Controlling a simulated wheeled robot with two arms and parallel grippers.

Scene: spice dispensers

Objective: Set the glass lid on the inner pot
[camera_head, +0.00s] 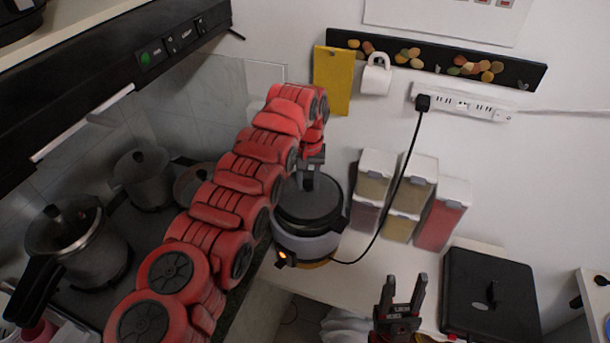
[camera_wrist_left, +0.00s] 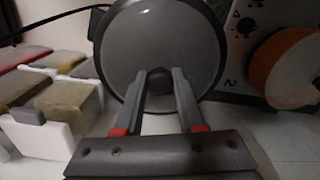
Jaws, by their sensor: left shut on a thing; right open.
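The round glass lid (camera_head: 308,208) looks dark grey with a darker rim. It is at the top of the rice cooker (camera_head: 305,246), which stands on the white counter with an orange light lit. My left gripper (camera_head: 312,176) reaches down over the lid and is shut on its knob. The left wrist view shows the fingers (camera_wrist_left: 160,88) around the dark knob, with the lid (camera_wrist_left: 165,40) behind. I cannot tell whether the lid touches the pot; the inner pot is hidden. My right gripper (camera_head: 402,292) is open and empty at the bottom, right of the cooker.
Several spice containers (camera_head: 402,190) stand right of the cooker. A black cable (camera_head: 395,195) runs from the cooker to a wall power strip (camera_head: 465,104). A black case (camera_head: 490,295) lies at right. Metal pots (camera_head: 85,250) stand on the stove at left.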

